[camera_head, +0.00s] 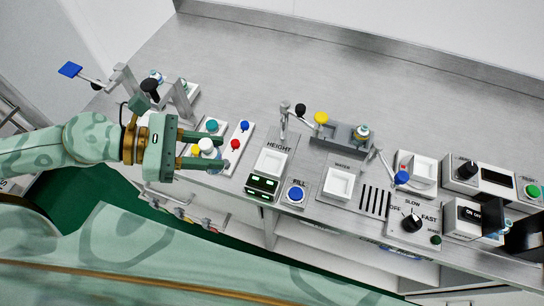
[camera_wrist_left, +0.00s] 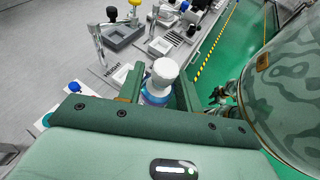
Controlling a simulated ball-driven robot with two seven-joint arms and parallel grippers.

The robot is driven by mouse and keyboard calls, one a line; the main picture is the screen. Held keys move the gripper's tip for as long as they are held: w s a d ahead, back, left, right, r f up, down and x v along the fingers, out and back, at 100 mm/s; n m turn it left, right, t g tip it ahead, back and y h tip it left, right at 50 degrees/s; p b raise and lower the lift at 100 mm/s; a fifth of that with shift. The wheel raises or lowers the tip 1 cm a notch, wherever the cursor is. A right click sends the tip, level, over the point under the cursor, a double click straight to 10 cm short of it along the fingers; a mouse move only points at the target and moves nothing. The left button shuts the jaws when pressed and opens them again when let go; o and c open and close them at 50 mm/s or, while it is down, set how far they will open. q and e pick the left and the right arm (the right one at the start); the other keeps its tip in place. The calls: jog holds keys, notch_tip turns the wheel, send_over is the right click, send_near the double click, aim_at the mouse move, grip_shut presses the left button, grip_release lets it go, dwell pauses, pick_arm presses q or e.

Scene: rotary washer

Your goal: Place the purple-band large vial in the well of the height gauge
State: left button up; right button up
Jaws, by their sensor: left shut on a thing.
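My left gripper (camera_head: 222,150) is shut on a white-capped vial (camera_head: 207,146), which is upright or nearly so between its fingers. The height gauge (camera_head: 272,162) has a pale square well, a grey post and a green-lit display, and stands to the right of the gripper. In the left wrist view the gauge (camera_wrist_left: 121,74) is ahead, beyond the vial and apart from it.
A panel with teal, red and blue knobs (camera_head: 236,143) lies close behind the gripper. The blue FILL button (camera_head: 295,194), water station (camera_head: 340,183), a grey holder with another vial (camera_head: 362,132), and the speed dial (camera_head: 412,222) are to the right. The rear counter (camera_head: 270,60) is clear.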

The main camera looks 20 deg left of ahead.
pick_arm(q)
jog(key=w+d+f+b, duration=0.1)
jog(key=f+b, duration=0.1)
jog(key=b, duration=0.1)
jog(key=shift+w+b, duration=0.35)
jog(key=shift+w, duration=0.05)
jog(key=w+d+f, duration=0.2)
jog(key=w+d+f+b, duration=0.1)
jog(key=w+d+f, duration=0.1)
jog(key=w+f, duration=0.1)
jog(key=w+d+f+b, duration=0.1)
jog(key=w+d+f, duration=0.1)
jog(key=w+d, duration=0.1)
jog(key=shift+w+f, duration=0.25)
jog(key=shift+f, duration=0.05)
jog(key=f+b, duration=0.1)
jog(key=f, duration=0.1)
jog(key=f+b, duration=0.1)
jog(key=shift+w+d+f, duration=0.15)
jog(key=shift+w+f, duration=0.05)
jog(key=shift+f, duration=0.2)
jog(key=shift+r, duration=0.1)
